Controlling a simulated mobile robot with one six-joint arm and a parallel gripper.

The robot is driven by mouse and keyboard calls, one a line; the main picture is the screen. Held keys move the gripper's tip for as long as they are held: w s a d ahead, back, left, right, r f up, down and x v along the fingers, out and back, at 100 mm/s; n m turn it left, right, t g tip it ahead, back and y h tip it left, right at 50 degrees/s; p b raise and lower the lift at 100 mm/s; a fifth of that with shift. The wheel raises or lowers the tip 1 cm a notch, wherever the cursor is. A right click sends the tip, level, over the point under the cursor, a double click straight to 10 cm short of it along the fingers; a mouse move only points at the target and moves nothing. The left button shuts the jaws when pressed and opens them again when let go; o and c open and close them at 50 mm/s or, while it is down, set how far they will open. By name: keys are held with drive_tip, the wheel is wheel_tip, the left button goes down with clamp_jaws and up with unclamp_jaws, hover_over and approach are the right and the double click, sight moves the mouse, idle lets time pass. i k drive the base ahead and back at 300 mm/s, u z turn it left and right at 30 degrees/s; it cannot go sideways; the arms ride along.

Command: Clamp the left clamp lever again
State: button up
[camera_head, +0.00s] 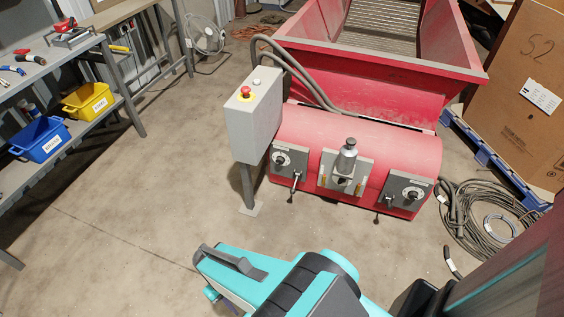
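The red machine (325,133) stands in the middle with a rounded front housing. On its left front is a grey plate with a dial (282,159). The left clamp lever (295,186) is by this plate's lower right corner, and its dark handle points down. Whether it is clamped is too small to tell. A similar right lever (380,213) hangs below the right grey plate (408,187). My teal and dark arm is at the bottom middle, in front of the machine and apart from it. My gripper's fingers do not show.
A grey control box (254,117) with a red button stands on a post just left of the machine. A metal fixture (346,160) sits between the plates. Coiled cables (490,225) lie at right. Shelving with yellow (87,101) and blue (39,139) bins is at left. Floor at left-centre is clear.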

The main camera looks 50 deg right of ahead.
sight(293, 192)
drive_tip(key=u, duration=1.3)
drive_tip(key=k, duration=0.1)
drive_tip(key=z, duration=2.85)
drive_tip(key=k, duration=0.95)
drive_tip(key=u, duration=0.15)
drive_tip(key=i, duration=0.65)
